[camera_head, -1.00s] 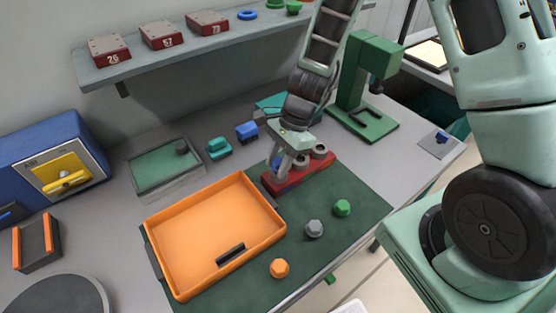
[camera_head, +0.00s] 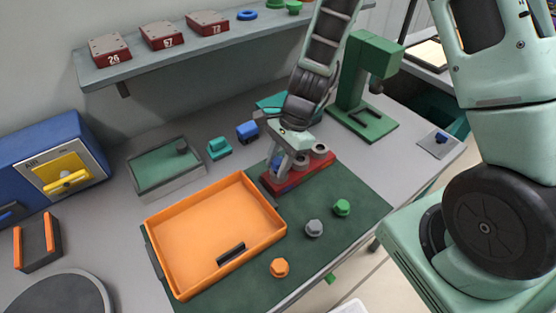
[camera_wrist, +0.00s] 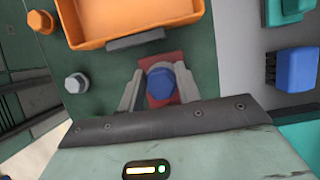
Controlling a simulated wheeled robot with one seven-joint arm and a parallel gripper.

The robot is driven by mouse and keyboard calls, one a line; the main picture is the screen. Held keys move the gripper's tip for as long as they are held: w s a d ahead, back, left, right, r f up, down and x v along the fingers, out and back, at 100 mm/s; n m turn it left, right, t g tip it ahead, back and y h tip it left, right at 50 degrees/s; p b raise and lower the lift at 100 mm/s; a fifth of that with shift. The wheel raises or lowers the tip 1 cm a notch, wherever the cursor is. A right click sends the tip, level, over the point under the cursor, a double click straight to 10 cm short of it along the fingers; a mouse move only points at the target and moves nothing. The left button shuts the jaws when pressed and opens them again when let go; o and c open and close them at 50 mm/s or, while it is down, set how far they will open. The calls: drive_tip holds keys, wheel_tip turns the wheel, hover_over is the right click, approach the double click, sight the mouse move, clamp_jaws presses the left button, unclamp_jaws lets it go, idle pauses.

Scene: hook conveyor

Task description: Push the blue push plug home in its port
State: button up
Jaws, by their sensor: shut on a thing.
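The blue push plug (camera_wrist: 161,82) has a hexagonal head and sits between my gripper's fingers in the wrist view, over a red block (camera_wrist: 173,61). My gripper (camera_head: 284,174) is shut on the plug, pointing down at the left end of the red port block (camera_head: 322,160) in the head view. Two grey round ports show to the right of my fingers on that block. The fingers hide most of the plug and its port in the head view, so I cannot tell how deep the plug sits.
An orange tray (camera_head: 151,220) lies left of the block on a green mat. Grey (camera_head: 314,228), green (camera_head: 342,207) and orange (camera_head: 279,267) hexagonal plugs stand in front. A green press stand (camera_head: 362,120) rises behind right. A blue connector (camera_head: 247,130) lies behind.

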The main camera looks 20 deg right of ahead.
drive_tip(key=shift+f, duration=0.3)
idle(0.4)
drive_tip(key=o, duration=1)
drive_tip(key=shift+o, duration=0.2)
